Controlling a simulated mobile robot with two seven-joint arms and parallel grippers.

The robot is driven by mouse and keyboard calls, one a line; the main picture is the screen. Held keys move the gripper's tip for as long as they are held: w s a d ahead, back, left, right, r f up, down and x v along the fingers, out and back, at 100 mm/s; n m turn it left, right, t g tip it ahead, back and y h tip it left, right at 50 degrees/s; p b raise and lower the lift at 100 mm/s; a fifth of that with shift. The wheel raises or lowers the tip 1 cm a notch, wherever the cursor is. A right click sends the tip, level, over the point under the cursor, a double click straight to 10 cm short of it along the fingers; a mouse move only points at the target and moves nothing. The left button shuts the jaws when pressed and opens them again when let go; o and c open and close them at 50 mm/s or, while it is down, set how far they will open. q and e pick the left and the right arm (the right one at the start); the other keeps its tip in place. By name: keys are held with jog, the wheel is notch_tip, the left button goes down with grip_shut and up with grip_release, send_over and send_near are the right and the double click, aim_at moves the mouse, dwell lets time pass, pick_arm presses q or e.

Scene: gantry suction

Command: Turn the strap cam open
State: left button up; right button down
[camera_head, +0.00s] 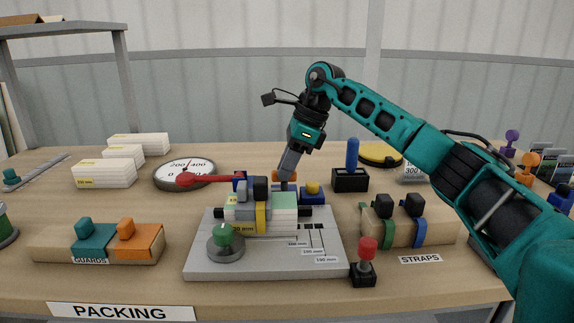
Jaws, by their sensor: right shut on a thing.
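My right gripper (287,182) points down at the back of the grey fixture plate (210,266). It is shut on a small piece, seemingly the orange one (277,176); its fingertips are partly hidden. On the plate lies a pale stack of blocks (284,204) with a yellow strap (262,218) around it. A black cam-like knob (260,189) sits on top of that strap, left of my gripper and apparently apart from it. I cannot tell which way the cam is turned. A blue knob (240,184) and a yellow knob (312,187) stand beside it. My left gripper is not in view.
A green knob (222,235) and a red-topped switch (366,250) stand at the front. The strap holder (450,228) is right, the guard holder (55,246) left. The front table strip is clear.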

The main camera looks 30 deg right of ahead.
jog(key=m+p, duration=0.1)
jog(key=m, duration=0.1)
jog(key=m+t+h+p, duration=0.1)
jog(key=m+p, duration=0.1)
jog(key=shift+s+a+r+m+p, duration=0.1)
jog(key=shift+s+r+m+p, duration=0.05)
jog(key=shift+m+p, duration=0.15)
jog(key=m+h+p, duration=0.1)
jog(key=m, duration=0.1)
jog(key=shift+m+t+p, duration=0.3)
jog(key=shift+t, duration=0.1)
jog(key=m+h+p, duration=0.1)
jog(key=m, duration=0.1)
jog(key=shift+a+m, duration=0.15)
jog(key=shift+m, duration=0.25)
jog(key=m+h+p, duration=0.1)
jog(key=m+h, duration=0.1)
jog(key=m, duration=0.2)
jog(key=shift+a, duration=0.1)
jog(key=m, duration=0.3)
jog(key=shift+h, duration=0.4)
jog(key=shift+m, duration=0.3)
jog(key=shift+m+g, duration=0.3)
